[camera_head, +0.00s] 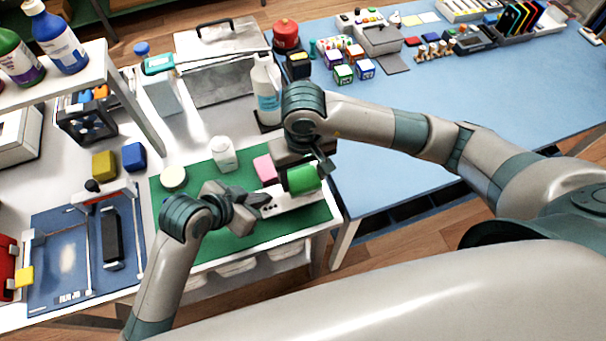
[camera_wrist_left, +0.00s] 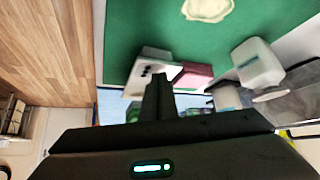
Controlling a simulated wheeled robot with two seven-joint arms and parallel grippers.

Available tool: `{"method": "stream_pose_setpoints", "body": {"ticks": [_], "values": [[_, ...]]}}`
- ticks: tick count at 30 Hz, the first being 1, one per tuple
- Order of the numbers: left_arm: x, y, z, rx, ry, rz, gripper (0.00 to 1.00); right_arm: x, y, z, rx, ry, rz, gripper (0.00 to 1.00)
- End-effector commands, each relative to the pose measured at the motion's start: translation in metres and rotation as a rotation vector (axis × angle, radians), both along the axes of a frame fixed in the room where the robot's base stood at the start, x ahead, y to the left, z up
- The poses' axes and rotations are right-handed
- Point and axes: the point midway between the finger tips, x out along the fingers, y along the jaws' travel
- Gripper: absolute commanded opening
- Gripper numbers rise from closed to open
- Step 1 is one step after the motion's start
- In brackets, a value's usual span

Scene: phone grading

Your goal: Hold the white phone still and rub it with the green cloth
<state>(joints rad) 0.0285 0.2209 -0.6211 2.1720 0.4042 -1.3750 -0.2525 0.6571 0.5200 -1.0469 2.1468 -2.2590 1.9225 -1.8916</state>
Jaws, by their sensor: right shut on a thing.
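The white phone (camera_head: 293,199) lies flat on the green mat (camera_head: 228,243), with dark camera dots at its left end. My left gripper (camera_head: 262,201) is at that end, its fingers together. The left wrist view shows those fingertips (camera_wrist_left: 158,80) at the camera end of the white phone (camera_wrist_left: 146,67); I cannot tell whether they press on it. My right gripper (camera_head: 301,167) is shut on the green cloth (camera_head: 304,179), a rolled piece at the phone's right part. Whether the cloth touches the phone is hard to tell. The phone's middle is partly hidden by the cloth.
A pink block (camera_head: 265,168) is just behind the phone, with a white bottle (camera_head: 223,154) and a round cream pad (camera_head: 173,178) to its left. A tall spray bottle (camera_head: 266,92) stands behind. The mat's front is clear.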

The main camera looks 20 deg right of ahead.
Motion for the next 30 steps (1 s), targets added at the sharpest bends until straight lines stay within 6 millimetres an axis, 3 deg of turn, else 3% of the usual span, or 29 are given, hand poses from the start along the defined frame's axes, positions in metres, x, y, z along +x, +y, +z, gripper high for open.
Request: {"method": "stream_pose_setpoints", "body": {"ticks": [30], "values": [[-0.0024, 0.0026, -0.0074, 0.012, 0.013, 0.0, 0.0, -0.0001, -0.0001, -0.01, -0.001, 0.001, 0.0, 0.42]]}}
